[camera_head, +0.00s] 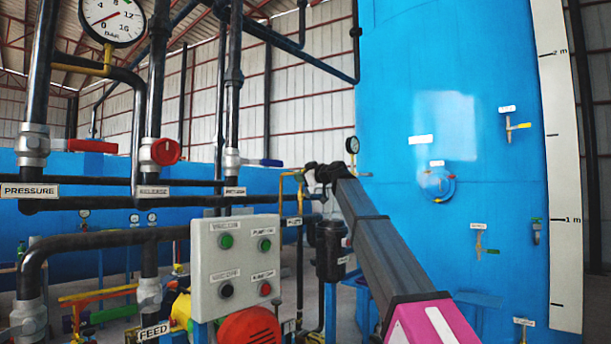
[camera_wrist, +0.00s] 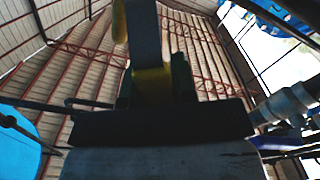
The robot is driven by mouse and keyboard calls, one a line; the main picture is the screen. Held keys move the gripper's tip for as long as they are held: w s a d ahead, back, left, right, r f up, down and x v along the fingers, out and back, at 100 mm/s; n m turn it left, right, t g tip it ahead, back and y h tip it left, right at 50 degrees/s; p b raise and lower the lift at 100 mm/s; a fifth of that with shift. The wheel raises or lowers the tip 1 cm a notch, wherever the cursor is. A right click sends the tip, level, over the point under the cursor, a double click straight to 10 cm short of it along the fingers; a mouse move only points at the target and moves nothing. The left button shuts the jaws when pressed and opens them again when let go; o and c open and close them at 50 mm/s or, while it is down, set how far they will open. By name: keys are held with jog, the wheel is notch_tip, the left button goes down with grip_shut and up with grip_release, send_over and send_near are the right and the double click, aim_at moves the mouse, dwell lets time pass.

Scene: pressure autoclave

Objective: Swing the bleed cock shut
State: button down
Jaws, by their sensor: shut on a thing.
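My gripper (camera_head: 312,173) is at the far end of my dark arm, left of the small gauge, beside a thin yellow fitting (camera_head: 283,188) above a small white label (camera_head: 294,222) that is too small to read. In the wrist view my gripper (camera_wrist: 153,88) is shut on a yellow handle (camera_wrist: 152,80), whose grey bar (camera_wrist: 143,35) runs up out of the picture. I take this handle to be the bleed cock's, but no readable label confirms it. The jaws hide most of the handle in the head view, so its exact angle cannot be told.
A grey control box (camera_head: 236,265) with several buttons stands left of my arm. A dark filter-like cylinder (camera_head: 330,250) is just below the gripper. Vertical pipes with red and blue handles (camera_head: 165,151) stand left. A large blue tank (camera_head: 450,100) fills the right.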

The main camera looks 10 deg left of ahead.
jog(key=s+a+f+n, duration=0.2)
jog(key=s+f+n, duration=0.2)
jog(key=f+n, duration=0.4)
jog(key=shift+n, duration=2.1)
jog(key=shift+a+f, duration=0.1)
jog(key=shift+f, duration=0.05)
jog(key=c, duration=0.9)
grip_release()
jog(key=v, duration=1.1)
